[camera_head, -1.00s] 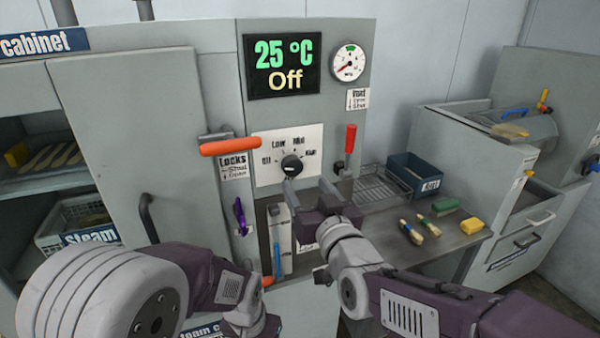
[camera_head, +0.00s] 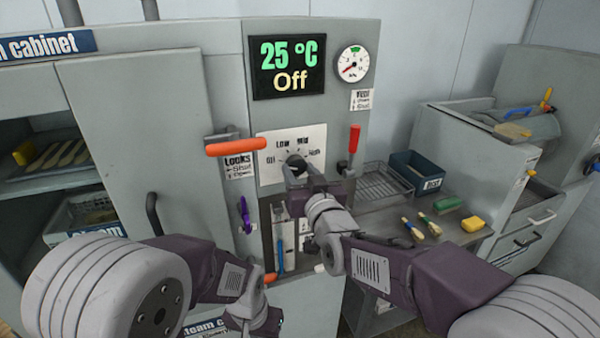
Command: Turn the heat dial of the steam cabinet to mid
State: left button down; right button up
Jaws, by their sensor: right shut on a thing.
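The steam cabinet (camera_head: 140,120) stands at the left and centre, with its doors at the left. Its heat dial (camera_head: 296,160) is a dark knob on a white plate (camera_head: 270,172) marked Off, Low, Mid and High. The display (camera_head: 287,67) above reads 25 °C and Off. My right gripper (camera_head: 298,174) is shut on the heat dial from below and in front, and covers the knob's lower part. The knob's pointer is too hidden to read. My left gripper (camera_head: 255,318) is low in front of the cabinet, away from the dial; its fingers are not clear.
An orange lock handle (camera_head: 235,147) sticks out left of the dial. A red-handled lever (camera_head: 354,139) stands to its right. A gauge (camera_head: 352,63) is above. The worktop holds a wire rack (camera_head: 380,187), a blue bin (camera_head: 416,172), brushes (camera_head: 430,224) and a yellow block (camera_head: 472,224).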

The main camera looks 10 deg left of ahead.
jog(key=shift+f+m+b, duration=0.2)
jog(key=shift+m+b, duration=0.8)
jog(key=shift+b, duration=0.1)
jog(key=m+b, duration=0.2)
jog(key=shift+m, duration=0.3)
jog(key=m+b, duration=0.4)
jog(key=m, duration=0.1)
jog(key=shift+b, duration=0.4)
jog(key=m+b, duration=0.2)
jog(key=m, duration=0.2)
jog(key=shift+r+m, duration=0.15)
jog(key=shift+m, duration=0.25)
jog(key=m+b, duration=0.2)
jog(key=m, duration=0.2)
jog(key=shift+r+m+g, duration=0.15)
jog(key=shift+m+g, duration=0.15)
jog(key=shift+m, duration=0.3)
jog(key=o, duration=1.4)
jog(key=shift+c, duration=0.2)
